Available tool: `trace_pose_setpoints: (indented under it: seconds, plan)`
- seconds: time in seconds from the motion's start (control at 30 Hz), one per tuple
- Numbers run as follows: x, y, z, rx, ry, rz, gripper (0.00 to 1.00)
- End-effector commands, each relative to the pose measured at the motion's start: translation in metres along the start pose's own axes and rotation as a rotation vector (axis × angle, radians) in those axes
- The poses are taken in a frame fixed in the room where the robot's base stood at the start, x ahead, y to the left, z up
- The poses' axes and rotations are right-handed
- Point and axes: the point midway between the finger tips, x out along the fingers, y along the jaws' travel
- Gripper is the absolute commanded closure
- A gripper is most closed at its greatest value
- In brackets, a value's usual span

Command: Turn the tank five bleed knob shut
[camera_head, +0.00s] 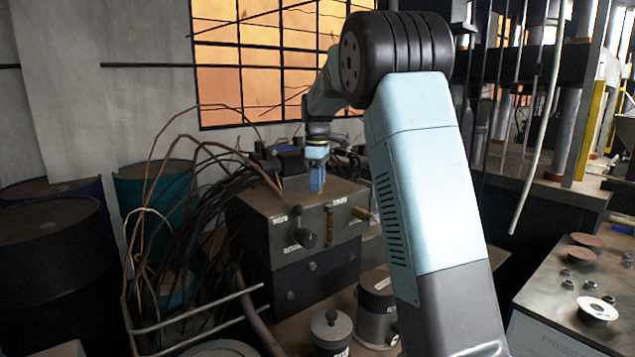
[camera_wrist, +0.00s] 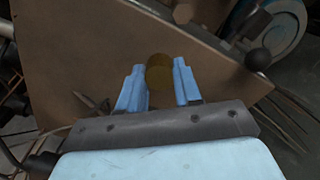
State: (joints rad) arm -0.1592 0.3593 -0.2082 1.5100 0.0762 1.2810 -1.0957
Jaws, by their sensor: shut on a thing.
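My gripper (camera_head: 317,182) points down at the top of a grey metal box (camera_head: 266,232). In the wrist view its two blue fingers (camera_wrist: 159,68) are closed around a short, dull brass-coloured knob (camera_wrist: 159,74), one finger on each side. The box's front has a dark ball-ended lever (camera_head: 305,237), an upright brass handle (camera_head: 330,222) and a brass knob (camera_head: 360,213), with small white labels too small to read.
Dark cables (camera_head: 200,215) crowd the box's left side. Dark drums (camera_head: 50,255) and a teal drum (camera_head: 150,195) stand at left. Canisters (camera_head: 331,330) stand in front of the box. A bench (camera_head: 560,300) with discs is at right. A black ball (camera_wrist: 258,58) sits near the fingers.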

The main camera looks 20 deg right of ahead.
Motion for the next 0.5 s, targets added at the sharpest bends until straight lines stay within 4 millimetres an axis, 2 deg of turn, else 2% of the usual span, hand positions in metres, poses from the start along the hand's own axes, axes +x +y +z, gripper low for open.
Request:
trace_pose_setpoints:
  seconds: [0.27,0.5]
  plan:
    - [-0.0007,0.0009,0.0003,0.071,0.001,0.003,0.97]
    - [-0.0009,0.0009,0.0003,0.241,0.001,0.003,0.97]
